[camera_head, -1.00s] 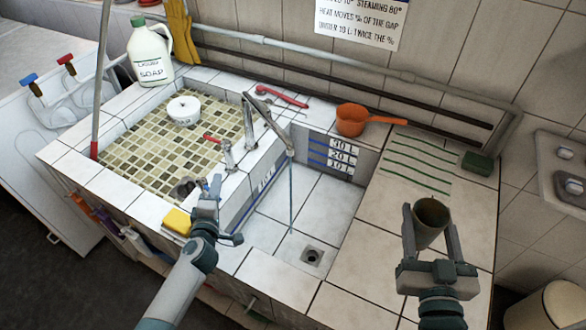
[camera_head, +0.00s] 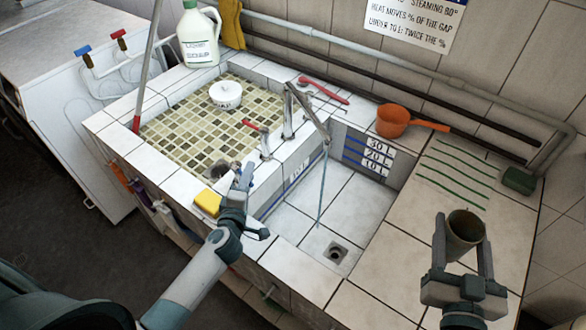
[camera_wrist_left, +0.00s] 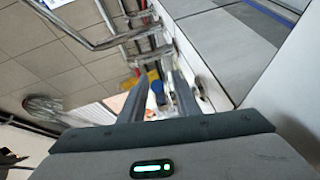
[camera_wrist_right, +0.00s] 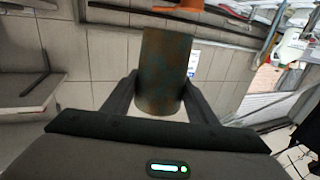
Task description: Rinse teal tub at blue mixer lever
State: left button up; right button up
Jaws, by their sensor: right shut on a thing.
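The teal tub (camera_head: 464,232), stained brown, is in my right gripper (camera_head: 462,246), which is shut on it. Its open mouth shows in the head view, and its side fills the middle of the right wrist view (camera_wrist_right: 164,75). It is held above the right counter, apart from the water. A thin stream falls from the spout (camera_head: 312,112) into the sink basin (camera_head: 345,215).
A yellow sponge (camera_head: 207,202) lies beside my left gripper. A red lever (camera_head: 253,125) stands by the spout. A white pot (camera_head: 226,94) and soap jug (camera_head: 198,38) are at the back left. An orange ladle (camera_head: 394,121) and green sponge (camera_head: 518,181) lie at the back right.

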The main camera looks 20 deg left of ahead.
pick_arm(q)
jog(key=b+v, duration=0.1)
jog(key=v, duration=0.9)
pick_arm(e)
jog(key=shift+f, duration=0.65)
jog(key=shift+s, duration=0.15)
